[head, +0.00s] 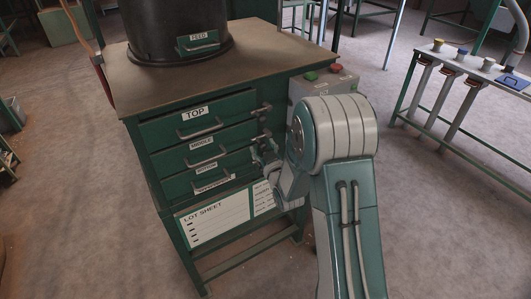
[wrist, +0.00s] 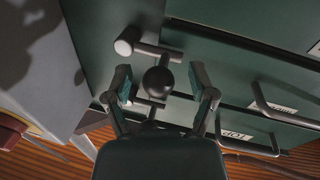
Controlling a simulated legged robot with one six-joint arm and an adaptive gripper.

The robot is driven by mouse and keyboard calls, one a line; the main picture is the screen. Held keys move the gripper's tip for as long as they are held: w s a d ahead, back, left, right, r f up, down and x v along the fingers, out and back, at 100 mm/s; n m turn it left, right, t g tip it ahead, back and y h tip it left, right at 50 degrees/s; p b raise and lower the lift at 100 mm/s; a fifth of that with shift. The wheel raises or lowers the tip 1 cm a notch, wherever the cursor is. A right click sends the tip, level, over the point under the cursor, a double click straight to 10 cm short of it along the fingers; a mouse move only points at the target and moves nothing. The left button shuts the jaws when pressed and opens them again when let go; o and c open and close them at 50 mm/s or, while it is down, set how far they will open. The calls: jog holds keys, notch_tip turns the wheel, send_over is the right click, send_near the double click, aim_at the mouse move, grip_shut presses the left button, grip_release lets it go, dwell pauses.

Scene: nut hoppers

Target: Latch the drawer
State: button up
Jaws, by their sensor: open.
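The green cabinet (head: 160,175) has a stack of drawers with bar handles, and the top drawer (head: 165,128) is marked TOP. Latches (head: 264,110) line the right side of the drawers. My gripper (wrist: 160,78) is open, with one finger on each side of the knob; contact is not clear. In the head view my gripper (head: 264,158) is beside the lower latches, partly hidden by my arm.
A grey box with green and red buttons (head: 322,72) is mounted right of the drawers. A black hopper (head: 178,30) marked FEED stands on the cabinet top. A lot sheet (head: 213,218) hangs below the drawers. A bench (head: 468,70) stands at right; floor between is clear.

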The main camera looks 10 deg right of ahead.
jog(key=s+d, duration=0.1)
jog(key=s, duration=1)
jog(key=shift+s+d+f, duration=0.25)
jog(key=shift+s+f, duration=0.05)
jog(key=shift+f, duration=0.05)
jog(key=s+r+m+g+h, duration=0.2)
jog(key=s+r+g, duration=0.3)
jog(key=r, duration=0.4)
jog(key=s+r+m+g, duration=0.1)
jog(key=s+r+g, duration=0.2)
jog(key=s, duration=0.6)
jog(key=s+a+r+g, duration=0.1)
jog(key=s+g, duration=0.3)
jog(key=s, duration=0.6)
jog(key=shift+s+a+r+m+g, duration=0.2)
jog(key=shift+s+r+m+g, duration=0.15)
jog(key=shift+r, duration=0.55)
